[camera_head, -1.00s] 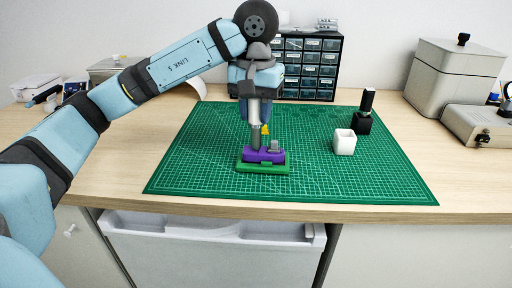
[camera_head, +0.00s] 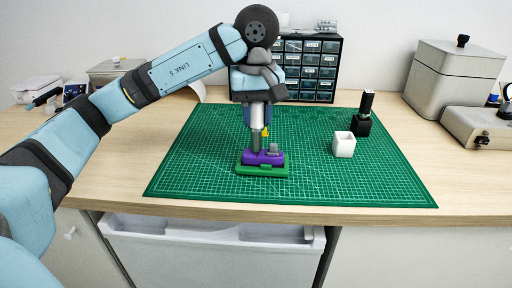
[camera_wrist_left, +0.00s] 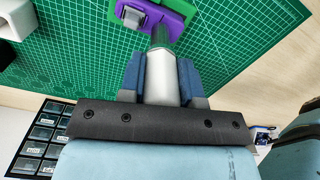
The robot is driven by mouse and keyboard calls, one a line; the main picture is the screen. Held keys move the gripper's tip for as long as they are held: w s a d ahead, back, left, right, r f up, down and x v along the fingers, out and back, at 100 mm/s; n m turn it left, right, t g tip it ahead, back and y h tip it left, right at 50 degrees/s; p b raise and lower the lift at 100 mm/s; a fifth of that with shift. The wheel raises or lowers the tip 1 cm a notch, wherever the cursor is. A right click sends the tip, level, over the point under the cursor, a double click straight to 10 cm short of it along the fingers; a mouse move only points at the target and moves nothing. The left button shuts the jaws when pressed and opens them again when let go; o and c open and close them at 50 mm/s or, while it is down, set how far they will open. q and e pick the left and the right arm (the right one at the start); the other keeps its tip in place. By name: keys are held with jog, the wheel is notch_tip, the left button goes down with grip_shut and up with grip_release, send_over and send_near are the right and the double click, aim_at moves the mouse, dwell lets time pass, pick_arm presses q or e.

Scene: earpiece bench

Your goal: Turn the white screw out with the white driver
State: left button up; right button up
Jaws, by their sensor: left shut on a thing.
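My left gripper (camera_head: 257,116) points down over the middle of the mat and is shut on the white driver (camera_head: 257,117). In the left wrist view the driver's pale handle (camera_wrist_left: 161,80) lies between the two blue fingers. Its grey shaft (camera_head: 256,140) reaches down to the left part of a purple block (camera_head: 262,158) in a green base (camera_head: 262,170). The white screw cannot be made out; the driver's tip is hidden at the block. A grey square piece (camera_wrist_left: 132,17) stands on the block, right of the driver in the head view. My right gripper is out of view.
A white open box (camera_head: 344,145) and a black holder (camera_head: 362,126) with a dark upright tool stand right of the block on the green mat (camera_head: 320,185). A drawer cabinet (camera_head: 310,68) stands behind. The mat's front and left are clear.

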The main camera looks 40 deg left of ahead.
pick_arm(q)
jog(key=shift+n, duration=0.9)
jog(key=shift+s+r+p, duration=0.1)
jog(key=shift+r+p, duration=2.15)
jog(key=shift+r, duration=0.35)
